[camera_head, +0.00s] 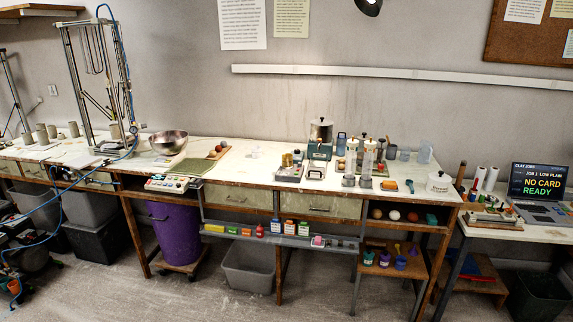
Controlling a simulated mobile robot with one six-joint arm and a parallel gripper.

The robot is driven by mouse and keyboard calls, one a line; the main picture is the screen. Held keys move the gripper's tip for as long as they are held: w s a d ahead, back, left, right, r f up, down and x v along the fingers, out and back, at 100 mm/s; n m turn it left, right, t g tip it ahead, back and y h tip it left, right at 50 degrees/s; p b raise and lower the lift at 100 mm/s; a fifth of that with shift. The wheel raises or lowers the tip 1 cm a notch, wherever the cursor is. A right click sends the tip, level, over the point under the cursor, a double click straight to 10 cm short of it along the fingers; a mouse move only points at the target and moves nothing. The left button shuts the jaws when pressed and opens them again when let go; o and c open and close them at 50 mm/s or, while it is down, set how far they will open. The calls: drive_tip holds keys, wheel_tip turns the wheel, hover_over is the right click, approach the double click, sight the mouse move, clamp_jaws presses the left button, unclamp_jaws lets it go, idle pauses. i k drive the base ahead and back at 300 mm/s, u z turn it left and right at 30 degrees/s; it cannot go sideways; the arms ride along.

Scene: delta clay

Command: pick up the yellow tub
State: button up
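I cannot pick out a yellow tub with certainty. A low yellow block-like item (214,228) lies at the left end of the grey shelf under the long bench; it is too small to tell if it is a tub. Small coloured containers stand on the same shelf, among them a red one (276,226), a green one (289,227) and an orange one (303,229). My gripper is not in view.
The long bench (235,185) carries a steel bowl (169,142), a tall metal frame and several jars. A purple bin (176,232) and a grey bin (248,267) stand beneath it. A laptop (540,188) sits on the right table. The floor in front is mostly clear.

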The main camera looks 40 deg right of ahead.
sight(288, 159)
drive_tip(key=z, duration=0.05)
drive_tip(key=i, duration=0.95)
drive_tip(key=u, duration=0.05)
